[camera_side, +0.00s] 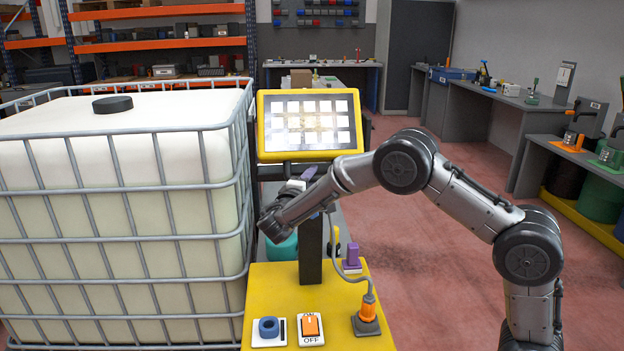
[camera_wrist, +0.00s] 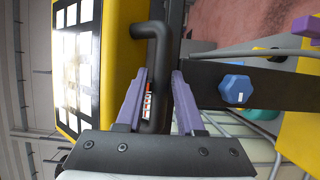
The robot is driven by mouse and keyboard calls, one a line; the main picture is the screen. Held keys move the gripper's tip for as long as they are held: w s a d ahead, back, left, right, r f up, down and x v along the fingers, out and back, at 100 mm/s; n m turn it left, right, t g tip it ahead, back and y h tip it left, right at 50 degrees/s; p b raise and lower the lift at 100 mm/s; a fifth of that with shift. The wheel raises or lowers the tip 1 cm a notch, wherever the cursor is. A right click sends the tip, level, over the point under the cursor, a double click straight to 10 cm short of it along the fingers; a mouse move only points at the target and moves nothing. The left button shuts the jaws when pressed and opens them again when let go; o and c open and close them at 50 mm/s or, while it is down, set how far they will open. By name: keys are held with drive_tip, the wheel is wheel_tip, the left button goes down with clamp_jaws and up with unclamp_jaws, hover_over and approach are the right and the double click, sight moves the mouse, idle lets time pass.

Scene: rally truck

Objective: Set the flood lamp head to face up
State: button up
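The flood lamp head (camera_side: 310,124) is a yellow-framed panel of bright lit squares on a dark post (camera_side: 311,250). Its lit face is turned toward the side camera, roughly upright. In the wrist view the lamp head (camera_wrist: 106,70) is at the left, with a black bent handle (camera_wrist: 155,55) on its edge bearing an orange and white label. My gripper (camera_wrist: 159,75) has its two purple fingers on either side of this handle; whether they press on it I cannot tell. In the side view my gripper (camera_side: 312,175) is just below the lamp head, partly hidden by my arm.
A blue hex knob (camera_wrist: 235,89) is on the dark post. The yellow base (camera_side: 258,300) carries a blue ring-shaped part (camera_side: 268,327), an orange ON/OFF switch (camera_side: 311,326) and an orange cable plug (camera_side: 367,308). A large caged white tank (camera_side: 120,200) stands close at left.

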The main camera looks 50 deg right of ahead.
drive_tip(key=shift+d, duration=0.15)
clamp_jaws()
idle(1.4)
